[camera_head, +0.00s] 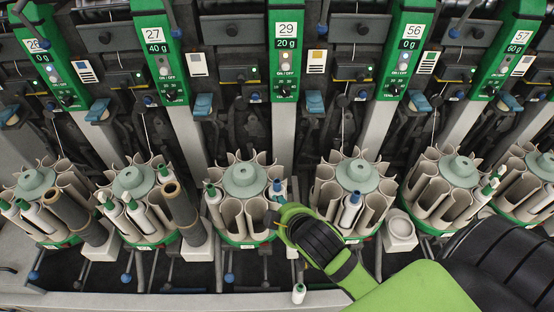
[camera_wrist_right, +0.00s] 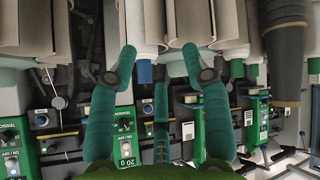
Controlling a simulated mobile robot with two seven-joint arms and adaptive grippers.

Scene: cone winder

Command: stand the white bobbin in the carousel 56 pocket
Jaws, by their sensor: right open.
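My right gripper (camera_head: 279,219) comes in from the lower right, at the right side of the centre-left carousel (camera_head: 245,235). It is open in the right wrist view (camera_wrist_right: 159,58), its fingers spread apart. A white bobbin with a blue tip (camera_wrist_right: 145,73) shows between the fingertips; contact cannot be told. Its blue tip (camera_head: 278,187) shows just above my gripper in the head view. Another blue-tipped white bobbin (camera_head: 350,211) stands in the centre-right carousel (camera_head: 330,206). The 56 label (camera_head: 429,57) is on an upper-right panel; which carousel belongs to it is unclear. My left gripper is not in view.
More carousels stand at the left (camera_head: 133,180) and right (camera_head: 459,172), some holding green-tipped bobbins. A white cup-like holder (camera_head: 400,230) sits between the right carousels. Brown tubes (camera_head: 178,205) stick out at the left.

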